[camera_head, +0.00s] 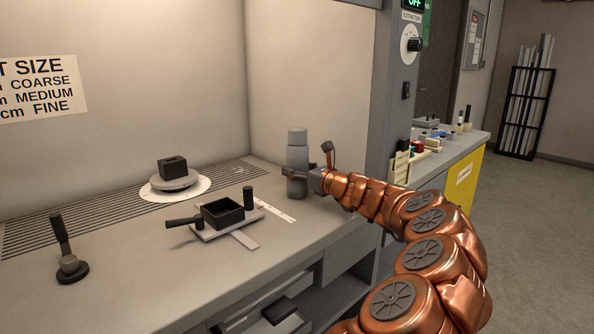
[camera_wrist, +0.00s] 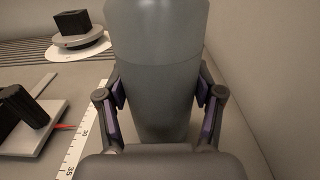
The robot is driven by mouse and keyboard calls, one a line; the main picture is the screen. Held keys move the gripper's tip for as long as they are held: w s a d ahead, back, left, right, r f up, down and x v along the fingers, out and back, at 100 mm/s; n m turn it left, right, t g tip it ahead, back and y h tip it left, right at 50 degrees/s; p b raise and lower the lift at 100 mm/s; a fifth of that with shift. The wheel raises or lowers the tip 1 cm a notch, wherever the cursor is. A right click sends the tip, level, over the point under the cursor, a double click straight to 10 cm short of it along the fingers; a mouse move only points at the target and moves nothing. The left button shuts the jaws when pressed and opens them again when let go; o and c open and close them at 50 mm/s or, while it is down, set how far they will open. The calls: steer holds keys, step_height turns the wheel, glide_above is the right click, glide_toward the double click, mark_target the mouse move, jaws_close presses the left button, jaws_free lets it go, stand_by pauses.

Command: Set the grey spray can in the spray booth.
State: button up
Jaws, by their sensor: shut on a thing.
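The grey spray can (camera_head: 297,158) stands upright over the right part of the spray booth's worktop (camera_head: 330,228), near the booth's right wall. My gripper (camera_head: 297,174) is shut on the can from the right, around its lower half. In the wrist view the can (camera_wrist: 155,70) fills the middle, with a gripper finger (camera_wrist: 162,105) pressed on each side. The can's base is hidden in the wrist view. In the head view its bottom is at the worktop, and I cannot tell whether it touches.
A black block (camera_head: 172,167) sits on a round turntable (camera_head: 176,184) over a white disc. A black open box (camera_head: 223,212) with handles is on a plate left of the can. A ruler (camera_head: 274,211) lies between. A dark lever (camera_head: 66,250) stands at the left. A side bench (camera_head: 450,139) is at the right.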

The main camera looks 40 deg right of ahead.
steer(key=o, duration=1.5)
steer(key=shift+f, duration=0.1)
steer(key=shift+s, duration=0.2)
steer(key=s, duration=0.6)
steer(key=s+p, duration=0.1)
steer(key=s, duration=0.4)
steer(key=shift+s+a, duration=0.2)
steer(key=shift+s, duration=0.15)
